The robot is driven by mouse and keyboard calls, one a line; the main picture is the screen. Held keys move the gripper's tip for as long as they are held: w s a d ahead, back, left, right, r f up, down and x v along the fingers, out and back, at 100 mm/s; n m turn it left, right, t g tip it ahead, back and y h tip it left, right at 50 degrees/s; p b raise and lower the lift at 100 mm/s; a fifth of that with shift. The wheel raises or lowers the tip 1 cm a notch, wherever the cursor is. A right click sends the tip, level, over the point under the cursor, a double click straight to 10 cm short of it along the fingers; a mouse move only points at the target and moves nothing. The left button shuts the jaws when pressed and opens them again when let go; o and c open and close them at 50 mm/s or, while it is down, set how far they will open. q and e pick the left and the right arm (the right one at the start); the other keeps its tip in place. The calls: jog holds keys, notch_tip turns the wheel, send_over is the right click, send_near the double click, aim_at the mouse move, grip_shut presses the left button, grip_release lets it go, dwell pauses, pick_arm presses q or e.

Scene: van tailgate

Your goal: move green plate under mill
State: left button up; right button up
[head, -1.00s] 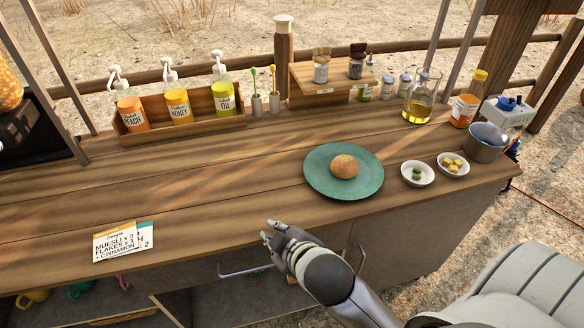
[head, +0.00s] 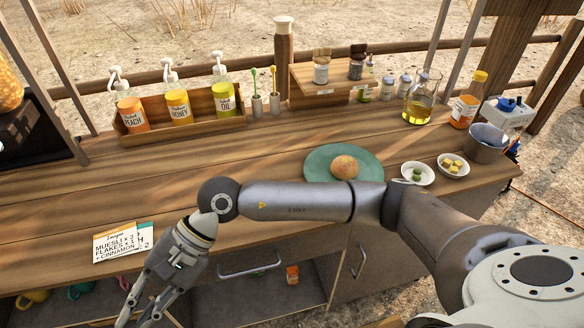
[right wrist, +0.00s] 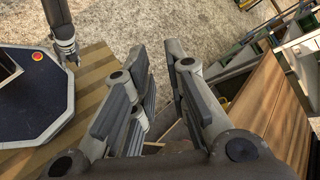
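The green plate (head: 315,162) lies on the wooden counter right of centre with a round bun (head: 344,167) on it. My right forearm crosses in front and hides its near edge. Two small grinder-like jars, one brown-topped (head: 321,66) and one dark-topped (head: 357,62), stand on a raised wooden shelf behind the plate; I cannot tell which is the mill. My right gripper (head: 136,314) points down in front of the counter at lower left, far from the plate. In the right wrist view it (right wrist: 160,78) is open and empty. A gripper-like arm end (right wrist: 66,46), perhaps my left, shows small there.
Two small bowls (head: 417,180) (head: 466,166) sit right of the plate. A glass flask (head: 419,105) and a bottle (head: 467,105) stand behind them. Pump bottles stand in a wooden tray (head: 185,132). A card (head: 120,243) lies at front left. Cabinet handles (head: 250,270) jut out below; middle counter is clear.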

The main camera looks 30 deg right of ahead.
jog(key=w+d+f+n+t+h, duration=0.1)
jog(key=w+d+f+h, duration=0.1)
jog(key=d, duration=0.4)
jog(key=w+d+f+n+t+h, duration=0.1)
jog(key=w+d+f+n+h, duration=0.1)
jog(key=d, duration=0.4)
jog(key=w+d+f+n+t+h, duration=0.1)
jog(key=w+d+f+n+h, duration=0.1)
jog(key=w+d+h, duration=0.3)
jog(key=shift+w+d+f+h, duration=0.25)
jog(key=shift+d+f+h, duration=0.3)
jog(key=shift+f, duration=0.15)
jog(key=w+d+h, duration=0.1)
jog(key=d, duration=0.2)
jog(key=w+d+r+h, duration=0.1)
jog(key=w+d+h, duration=0.1)
jog(key=d, duration=0.1)
jog(key=w+d+r+n+t+h, duration=0.1)
jog(key=d, duration=0.3)
jog(key=shift+w+r, duration=0.15)
jog(key=shift+r, duration=0.05)
jog(key=w+d+r+h, duration=0.2)
jog(key=d+r+h, duration=0.2)
jog(key=d, duration=0.4)
jog(key=shift+w+d+r, duration=0.2)
jog(key=shift+d+r, duration=0.1)
jog(key=shift+r, duration=0.25)
jog(key=shift+f, duration=0.1)
